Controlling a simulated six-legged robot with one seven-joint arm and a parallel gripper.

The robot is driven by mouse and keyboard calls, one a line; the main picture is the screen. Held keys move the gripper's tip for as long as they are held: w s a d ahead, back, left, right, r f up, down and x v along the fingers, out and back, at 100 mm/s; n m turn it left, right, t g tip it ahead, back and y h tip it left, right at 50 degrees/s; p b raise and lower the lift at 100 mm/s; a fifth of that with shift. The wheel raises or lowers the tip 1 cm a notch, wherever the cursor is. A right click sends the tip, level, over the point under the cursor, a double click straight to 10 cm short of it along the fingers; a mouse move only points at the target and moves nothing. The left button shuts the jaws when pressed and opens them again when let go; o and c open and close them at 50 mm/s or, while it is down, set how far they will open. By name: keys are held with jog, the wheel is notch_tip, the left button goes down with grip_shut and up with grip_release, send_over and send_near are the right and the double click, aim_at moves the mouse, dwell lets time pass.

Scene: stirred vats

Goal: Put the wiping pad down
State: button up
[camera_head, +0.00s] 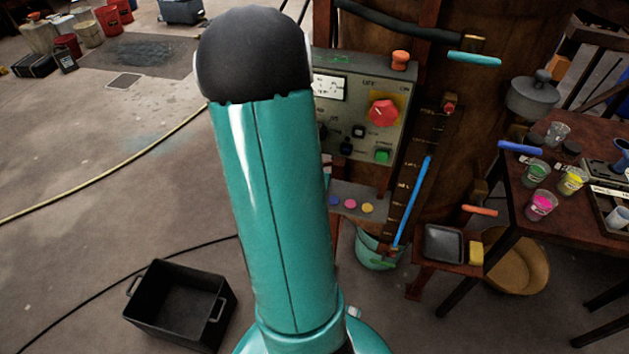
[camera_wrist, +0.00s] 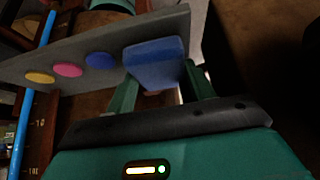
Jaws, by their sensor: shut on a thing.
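In the wrist view a blue block-like pad (camera_wrist: 155,62), which I take as the wiping pad, sits between the two green fingers of my gripper (camera_wrist: 160,82). The gripper is shut on it. The pad overlaps the grey shelf (camera_wrist: 178,22) near its end, and I cannot tell whether it touches the shelf. The shelf carries yellow (camera_wrist: 40,77), pink (camera_wrist: 68,69) and blue discs (camera_wrist: 101,60) in a row beside the pad. In the head view my teal arm hides the gripper and the pad; the shelf (camera_head: 345,188) shows below the control panel (camera_head: 395,135).
A blue rod (camera_head: 412,200) leans by the vat, above a green bucket (camera_head: 378,250). A small stand holds a dark tray (camera_head: 444,244) and a yellow sponge (camera_head: 476,252). A black bin (camera_head: 180,305) stands at lower left. A table (camera_head: 515,200) with cups is at right.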

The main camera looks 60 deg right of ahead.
jog(key=shift+d, duration=0.1)
jog(key=shift+f, duration=0.15)
jog(key=o, duration=0.9)
jog(key=shift+a+r, duration=0.4)
jog(key=shift+r, duration=0.2)
jog(key=shift+v, duration=2.15)
jog(key=shift+a, duration=0.1)
jog(key=shift+a+r, duration=0.1)
jog(key=shift+v, duration=0.8)
